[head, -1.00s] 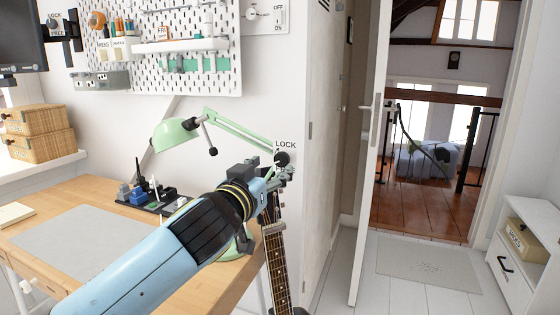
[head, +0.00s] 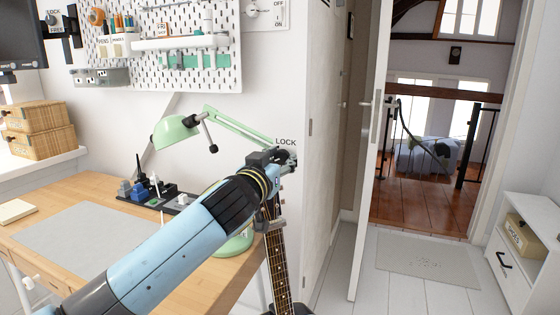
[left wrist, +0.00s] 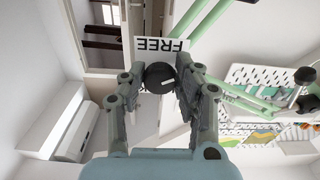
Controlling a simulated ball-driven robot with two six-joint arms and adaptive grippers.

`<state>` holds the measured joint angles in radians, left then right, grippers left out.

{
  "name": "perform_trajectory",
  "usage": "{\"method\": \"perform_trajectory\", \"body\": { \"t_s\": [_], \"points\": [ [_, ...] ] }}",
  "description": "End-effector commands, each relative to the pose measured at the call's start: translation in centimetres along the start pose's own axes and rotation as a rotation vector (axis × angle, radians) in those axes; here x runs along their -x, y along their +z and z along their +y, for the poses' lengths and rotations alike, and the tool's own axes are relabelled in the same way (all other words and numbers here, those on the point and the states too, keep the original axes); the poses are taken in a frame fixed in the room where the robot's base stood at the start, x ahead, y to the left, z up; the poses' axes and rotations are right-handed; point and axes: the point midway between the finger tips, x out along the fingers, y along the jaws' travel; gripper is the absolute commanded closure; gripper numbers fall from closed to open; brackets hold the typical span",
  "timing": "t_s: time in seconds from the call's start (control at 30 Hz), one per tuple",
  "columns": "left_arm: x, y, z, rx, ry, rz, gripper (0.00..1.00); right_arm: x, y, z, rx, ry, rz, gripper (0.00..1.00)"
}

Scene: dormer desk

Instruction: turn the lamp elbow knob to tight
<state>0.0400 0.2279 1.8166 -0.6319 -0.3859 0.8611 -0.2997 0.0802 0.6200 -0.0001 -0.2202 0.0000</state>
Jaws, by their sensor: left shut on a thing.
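The green desk lamp (head: 178,130) stands at the desk's right end, its arm sloping down to the elbow. My left gripper (head: 287,159) is at that elbow, just below the LOCK label (head: 286,142), and covers the knob in the head view. In the left wrist view the round black elbow knob (left wrist: 159,76), with a pale mark on its face, sits between the two fingers of my left gripper, which is shut on it. A FREE label (left wrist: 162,46), upside down, shows beyond the knob. My right gripper is not in view.
A guitar (head: 277,255) stands upright close below my left gripper. A black organizer tray (head: 172,200) and a grey mat (head: 90,240) lie on the wooden desk (head: 185,262). The pegboard (head: 160,75) hangs behind.

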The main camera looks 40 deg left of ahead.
Motion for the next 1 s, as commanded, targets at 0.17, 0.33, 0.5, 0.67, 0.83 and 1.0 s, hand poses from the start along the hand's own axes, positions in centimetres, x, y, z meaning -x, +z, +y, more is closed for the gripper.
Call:
{"method": "perform_trajectory", "body": {
  "t_s": [0.17, 0.33, 0.5, 0.67, 0.83, 1.0],
  "points": [
    [0.0, 0.0, 0.0, 0.0, 0.0, 0.0, 1.0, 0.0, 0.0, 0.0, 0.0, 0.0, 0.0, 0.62],
    [0.0, 0.0, 0.0, -0.017, 0.0, 0.0, 1.0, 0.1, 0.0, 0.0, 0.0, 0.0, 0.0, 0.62],
    [0.0, 0.0, 0.0, -0.077, 0.0, -0.001, 1.0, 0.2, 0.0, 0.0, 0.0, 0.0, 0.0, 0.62],
    [0.0, 0.0, -0.1, -0.184, 0.0, -0.001, 1.0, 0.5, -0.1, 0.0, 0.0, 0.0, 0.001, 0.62],
    [0.0, -0.1, -0.1, -0.335, 0.0, -0.002, 1.0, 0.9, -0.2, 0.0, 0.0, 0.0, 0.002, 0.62],
    [0.0, -0.1, -0.1, -0.498, 0.0, -0.001, 1.0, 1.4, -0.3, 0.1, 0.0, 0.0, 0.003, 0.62]
  ]
}}
